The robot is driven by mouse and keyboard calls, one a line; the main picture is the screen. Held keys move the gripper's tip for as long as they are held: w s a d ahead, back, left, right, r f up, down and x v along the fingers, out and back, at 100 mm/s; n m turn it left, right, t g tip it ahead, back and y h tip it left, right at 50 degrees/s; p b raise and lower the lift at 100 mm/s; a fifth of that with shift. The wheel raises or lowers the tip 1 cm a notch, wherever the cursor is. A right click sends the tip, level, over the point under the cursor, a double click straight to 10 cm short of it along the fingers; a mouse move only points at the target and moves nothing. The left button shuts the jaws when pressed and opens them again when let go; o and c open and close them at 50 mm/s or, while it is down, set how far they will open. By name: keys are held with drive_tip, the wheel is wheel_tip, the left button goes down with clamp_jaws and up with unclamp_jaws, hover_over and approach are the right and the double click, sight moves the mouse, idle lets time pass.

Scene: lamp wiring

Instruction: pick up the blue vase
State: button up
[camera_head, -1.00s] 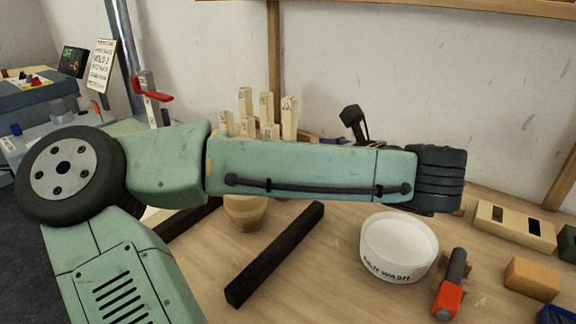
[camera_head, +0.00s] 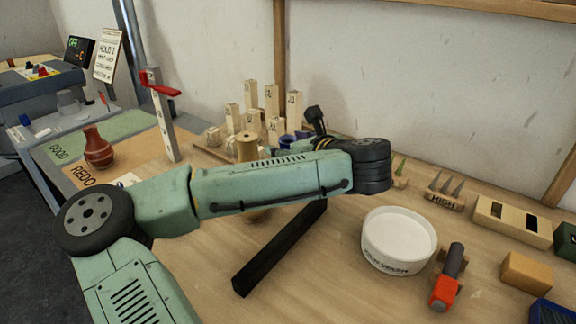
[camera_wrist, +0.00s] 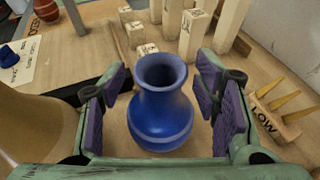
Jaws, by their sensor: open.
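The blue vase (camera_wrist: 162,112) stands upright between the fingers of my gripper (camera_wrist: 163,100) in the wrist view. Its round body and flared, open mouth show. The purple finger pads are open on either side of it, with a small gap on the left and the right.
Several wooden posts (camera_head: 271,101) stand just behind the vase. A tan turned piece (camera_head: 247,147) is close on its left. A red-brown vase (camera_head: 98,148) stands by the REDO mat (camera_head: 88,174). A white wash bowl (camera_head: 398,241) and a black bar (camera_head: 268,258) lie nearer.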

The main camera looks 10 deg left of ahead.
drive_tip(key=shift+w+a+f, duration=0.1)
clamp_jaws()
idle(0.8)
